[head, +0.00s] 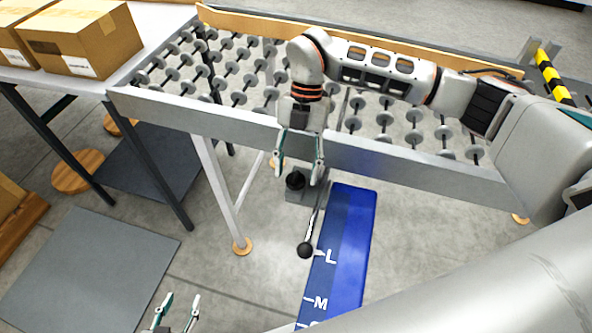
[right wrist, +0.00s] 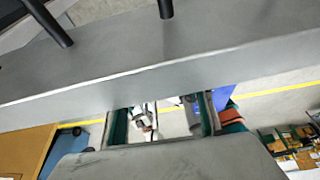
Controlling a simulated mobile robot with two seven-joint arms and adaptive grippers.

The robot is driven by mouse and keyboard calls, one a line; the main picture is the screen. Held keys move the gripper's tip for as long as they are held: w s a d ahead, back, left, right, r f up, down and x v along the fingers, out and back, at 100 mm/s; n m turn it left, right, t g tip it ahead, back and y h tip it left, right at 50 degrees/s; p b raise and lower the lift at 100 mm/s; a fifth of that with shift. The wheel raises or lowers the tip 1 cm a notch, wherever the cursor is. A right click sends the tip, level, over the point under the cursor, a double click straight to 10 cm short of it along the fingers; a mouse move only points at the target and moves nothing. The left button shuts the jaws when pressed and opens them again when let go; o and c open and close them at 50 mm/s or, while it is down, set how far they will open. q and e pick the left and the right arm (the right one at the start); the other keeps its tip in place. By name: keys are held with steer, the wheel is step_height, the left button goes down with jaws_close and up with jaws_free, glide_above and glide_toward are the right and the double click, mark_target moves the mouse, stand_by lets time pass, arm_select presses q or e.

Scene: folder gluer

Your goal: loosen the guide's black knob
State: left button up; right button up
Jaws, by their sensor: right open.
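The guide's black knob (head: 295,181) is a small dark knob on a grey block, below the front rail of the roller conveyor in the head view. My right gripper (head: 299,175) is open, with its fingertips pointing toward the knob. The knob appears between the fingertips, but I cannot tell whether they are around it or above it. A rod with a black ball end (head: 305,250) extends from near the block over the blue scale (head: 345,240). The right wrist view shows both fingers apart (right wrist: 162,120); I cannot make out the knob there. My left gripper (head: 176,314) is open and empty at the bottom edge.
The roller conveyor's front rail (head: 220,124) runs just behind my right gripper. A table with cardboard boxes (head: 83,38) stands at the upper left. A grey plate (head: 85,270) lies on the floor at the lower left. A striped yellow-black bar (head: 555,77) is at the upper right.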

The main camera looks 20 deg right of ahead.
steer(key=shift+s+a+f, duration=0.1)
steer(key=shift+s+f, duration=0.05)
steer(key=shift+f, duration=0.35)
steer(key=c, duration=1.1)
